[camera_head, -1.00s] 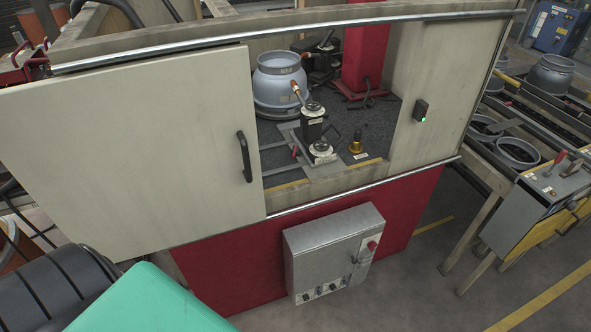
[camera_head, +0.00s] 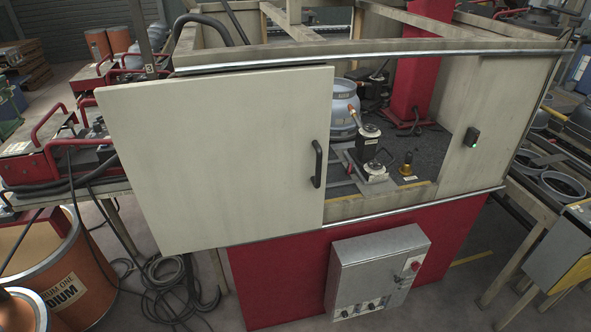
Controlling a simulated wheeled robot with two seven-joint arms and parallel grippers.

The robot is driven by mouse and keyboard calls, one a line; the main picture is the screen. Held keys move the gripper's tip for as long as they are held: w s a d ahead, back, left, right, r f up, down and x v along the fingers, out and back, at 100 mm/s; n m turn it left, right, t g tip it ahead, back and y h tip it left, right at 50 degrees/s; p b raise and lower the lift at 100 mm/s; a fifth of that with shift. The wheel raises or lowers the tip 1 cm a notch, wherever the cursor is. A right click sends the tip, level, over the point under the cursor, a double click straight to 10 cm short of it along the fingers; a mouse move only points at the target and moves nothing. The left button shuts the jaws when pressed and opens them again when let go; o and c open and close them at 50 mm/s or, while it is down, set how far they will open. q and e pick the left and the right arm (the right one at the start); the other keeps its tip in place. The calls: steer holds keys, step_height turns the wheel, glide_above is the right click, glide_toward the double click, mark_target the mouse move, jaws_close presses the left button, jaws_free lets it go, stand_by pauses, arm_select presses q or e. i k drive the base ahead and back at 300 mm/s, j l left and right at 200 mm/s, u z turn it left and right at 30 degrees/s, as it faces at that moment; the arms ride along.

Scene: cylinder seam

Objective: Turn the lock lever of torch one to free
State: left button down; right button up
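A welding torch unit (camera_head: 368,140) stands inside the booth, seen through the opening right of the sliding door. It has a dark body, a light round top and a copper-coloured nozzle pointing up and left at a grey-blue cylinder (camera_head: 343,108). A lower round-topped part (camera_head: 375,170) with a dark curved handle sits in front of it. A second dark torch unit (camera_head: 373,88) is farther back. I cannot tell which is torch one or read the lock lever's position. The door hides part of the cylinder. Neither gripper is in view.
The pale sliding door (camera_head: 220,160) with a black handle (camera_head: 318,164) covers the booth's left part. A brass fitting (camera_head: 407,165) stands near the sill. A grey control box (camera_head: 378,270) juts from the red front. Cables (camera_head: 170,285) and an orange drum (camera_head: 60,265) are at left.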

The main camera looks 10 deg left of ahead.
mark_target(350, 169)
steer(key=i+l+u, duration=0.1)
steer(key=u, duration=1.75)
steer(key=l, duration=0.85)
steer(key=l+u, duration=0.15)
steer(key=l, duration=0.65)
steer(key=k+l, duration=0.15)
steer(key=l, duration=0.7)
steer(key=i+u, duration=0.05)
